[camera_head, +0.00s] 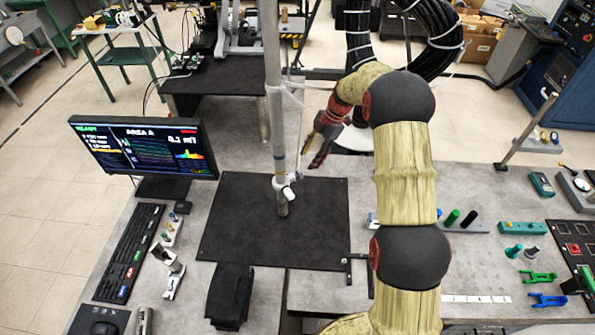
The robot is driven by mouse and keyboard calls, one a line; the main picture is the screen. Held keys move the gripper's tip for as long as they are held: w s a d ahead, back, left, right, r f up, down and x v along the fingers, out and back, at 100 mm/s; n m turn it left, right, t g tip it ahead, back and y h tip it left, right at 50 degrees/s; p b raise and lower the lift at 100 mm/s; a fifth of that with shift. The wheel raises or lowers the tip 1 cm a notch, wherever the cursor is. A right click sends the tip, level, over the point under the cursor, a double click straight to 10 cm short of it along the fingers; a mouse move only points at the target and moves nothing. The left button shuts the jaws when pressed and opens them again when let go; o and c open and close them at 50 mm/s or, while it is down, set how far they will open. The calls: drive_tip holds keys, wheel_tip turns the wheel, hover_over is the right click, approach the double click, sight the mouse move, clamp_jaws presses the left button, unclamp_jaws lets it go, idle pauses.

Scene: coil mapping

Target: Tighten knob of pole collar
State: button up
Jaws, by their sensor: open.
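The pole (274,100) stands upright on the dark square plate (235,215). A white pole collar (279,182) sits around its lower part. The collar's small white knob (289,194) sticks out toward the lower right.
A monitor (145,148) and keyboard (128,252) stand to the left of the plate. A black block-like object (231,296) is at its front edge. Small tools and green and blue clips (547,301) lie on the right bench. The plate around the pole is mostly clear.

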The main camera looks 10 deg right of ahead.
sight(299, 174)
drive_tip(key=p+x, duration=0.1)
drive_tip(key=x, duration=0.7)
drive_tip(key=shift+r, duration=0.1)
drive_tip(key=c, duration=0.3)
drive_tip(key=c, duration=0.8)
clamp_jaws()
